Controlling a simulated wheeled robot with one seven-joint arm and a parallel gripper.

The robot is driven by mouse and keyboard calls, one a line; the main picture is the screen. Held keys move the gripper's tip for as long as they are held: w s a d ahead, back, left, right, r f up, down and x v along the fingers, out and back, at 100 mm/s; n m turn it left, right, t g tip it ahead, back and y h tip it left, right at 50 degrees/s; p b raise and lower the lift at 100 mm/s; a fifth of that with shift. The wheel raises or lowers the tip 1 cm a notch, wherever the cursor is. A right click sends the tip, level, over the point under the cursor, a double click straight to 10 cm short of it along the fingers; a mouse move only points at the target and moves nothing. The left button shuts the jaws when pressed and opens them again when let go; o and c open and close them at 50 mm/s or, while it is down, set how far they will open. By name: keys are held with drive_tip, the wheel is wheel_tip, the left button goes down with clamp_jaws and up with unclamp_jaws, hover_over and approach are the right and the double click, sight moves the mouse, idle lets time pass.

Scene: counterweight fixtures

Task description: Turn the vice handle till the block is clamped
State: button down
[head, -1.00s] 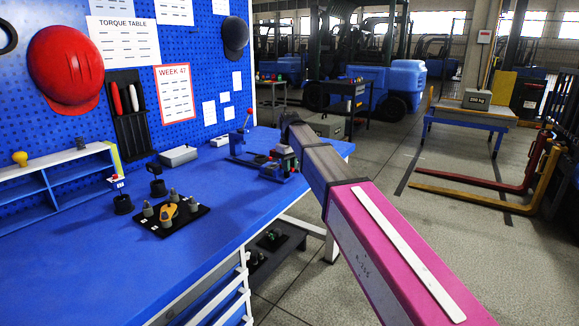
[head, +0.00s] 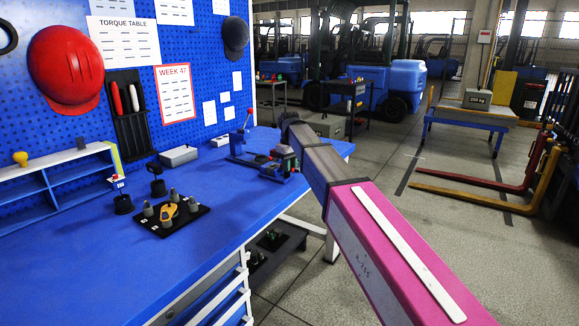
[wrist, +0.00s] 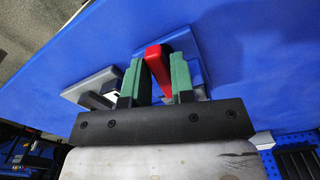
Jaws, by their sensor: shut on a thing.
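A blue vice (head: 268,172) stands near the back right of the blue workbench. My gripper (head: 285,158) is at its right end, and it is small and partly covered by my arm in the head view. In the wrist view my gripper (wrist: 158,82) has two green fingers on either side of a red bar (wrist: 156,62), which looks like the vice handle. The fingers are shut on it. A blue vice part (wrist: 190,45) lies behind the bar. A grey piece (wrist: 92,86) shows to the left, and I cannot tell whether it is the block. The jaw contact is hidden.
A blue lever with a red tip (head: 249,111) rises just behind the vice. A black tray with pegs (head: 171,214) and a grey box (head: 179,156) sit on the bench (head: 85,265) to the left. A blue pegboard (head: 190,60) backs the bench.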

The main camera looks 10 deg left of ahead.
drive_tip(key=shift+s, duration=0.3)
drive_tip(key=c, duration=1.1)
unclamp_jaws()
drive_tip(key=shift+a, duration=0.1)
wheel_tip(320, 180, up, 12)
drive_tip(key=shift+w+r, duration=0.1)
drive_tip(key=shift+r, duration=0.1)
drive_tip(key=shift+r, duration=0.15)
idle(0.6)
